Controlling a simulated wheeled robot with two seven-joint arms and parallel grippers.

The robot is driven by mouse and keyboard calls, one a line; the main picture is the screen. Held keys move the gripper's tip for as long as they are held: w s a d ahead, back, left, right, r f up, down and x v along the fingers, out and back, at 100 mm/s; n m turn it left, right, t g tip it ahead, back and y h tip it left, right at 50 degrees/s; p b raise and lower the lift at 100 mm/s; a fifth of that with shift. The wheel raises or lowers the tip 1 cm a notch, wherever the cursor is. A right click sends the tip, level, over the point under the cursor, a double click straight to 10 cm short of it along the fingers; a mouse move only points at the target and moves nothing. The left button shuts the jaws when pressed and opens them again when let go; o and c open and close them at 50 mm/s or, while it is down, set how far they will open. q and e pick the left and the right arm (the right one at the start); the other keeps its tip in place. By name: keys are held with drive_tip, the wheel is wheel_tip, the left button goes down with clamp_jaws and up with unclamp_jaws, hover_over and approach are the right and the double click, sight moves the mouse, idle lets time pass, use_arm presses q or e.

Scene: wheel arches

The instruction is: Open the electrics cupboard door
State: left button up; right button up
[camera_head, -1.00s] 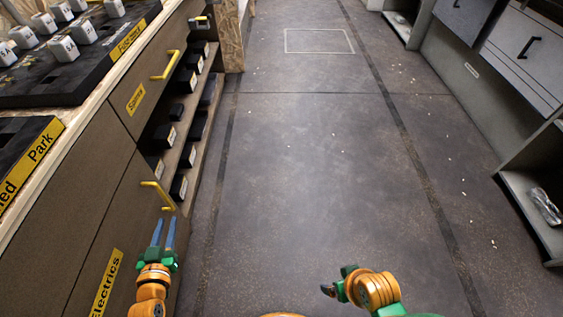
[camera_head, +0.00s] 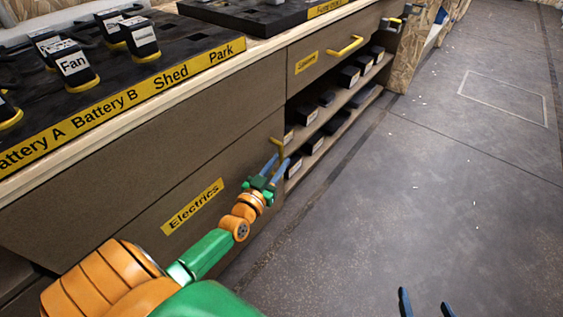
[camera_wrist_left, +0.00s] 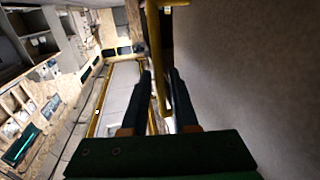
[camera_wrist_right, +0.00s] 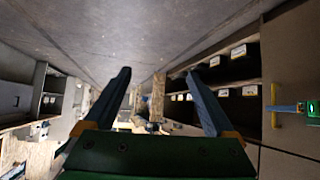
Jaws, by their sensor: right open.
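The electrics cupboard door, with its yellow "Electrics" label (camera_head: 193,207), is in the lower cabinet front and looks closed. Its yellow handle (camera_head: 278,146) is at the door's right edge. My left gripper (camera_head: 276,166) is at the handle with its two blue fingers apart. In the left wrist view the yellow handle bar (camera_wrist_left: 154,45) runs down between the open fingers (camera_wrist_left: 162,90); contact cannot be told. My right gripper (camera_head: 425,303) is open and empty over the floor, low in the head view. The handle also shows in the right wrist view (camera_wrist_right: 274,105).
A drawer with a yellow handle (camera_head: 344,46) is above open shelves (camera_head: 340,120) holding dark boxes, right of the door. A worktop with a labelled black board (camera_head: 130,95) is above the door. The floor (camera_head: 400,200) to the right is clear.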

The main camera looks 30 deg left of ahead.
use_arm(q)
drive_tip(key=shift+w+a, duration=0.1)
drive_tip(key=shift+w, duration=0.7)
clamp_jaws()
use_arm(e)
drive_tip(key=w+r+t, duration=0.1)
drive_tip(key=w+a+r+t, duration=0.1)
drive_tip(key=r, duration=0.1)
drive_tip(key=shift+w+r+t+y, duration=0.3)
drive_tip(key=shift+w, duration=0.05)
idle(0.4)
